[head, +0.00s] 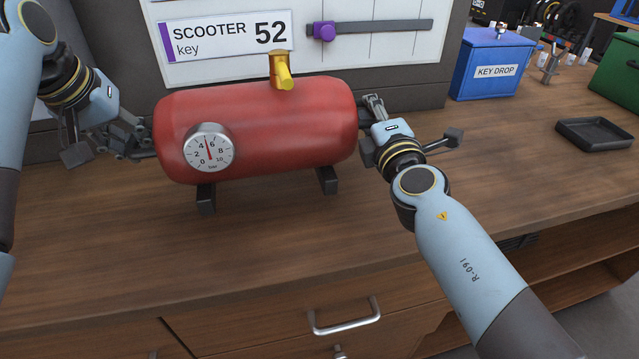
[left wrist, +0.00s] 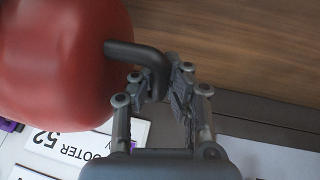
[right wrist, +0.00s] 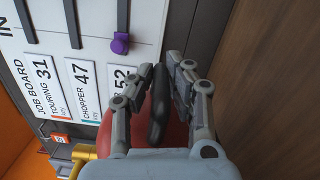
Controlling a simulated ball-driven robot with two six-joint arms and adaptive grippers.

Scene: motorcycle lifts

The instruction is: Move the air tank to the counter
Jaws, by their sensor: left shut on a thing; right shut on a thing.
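The red air tank (head: 285,130) has a round pressure gauge, a brass valve on top and black feet. In the head view it is over the wooden counter (head: 250,260), close to the back board; I cannot tell whether its feet touch the top. My left gripper (head: 148,143) is shut on the dark handle at the tank's left end; the handle also shows in the left wrist view (left wrist: 140,52). My right gripper (head: 368,112) is shut on the handle at the right end, which shows in the right wrist view (right wrist: 157,105) with part of the tank behind it.
A job board (head: 390,45) with labels and a purple slider stands behind the tank. A blue key drop box (head: 492,68), a black tray (head: 595,134) and a green box (head: 618,78) are at the right. The counter in front of the tank is clear.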

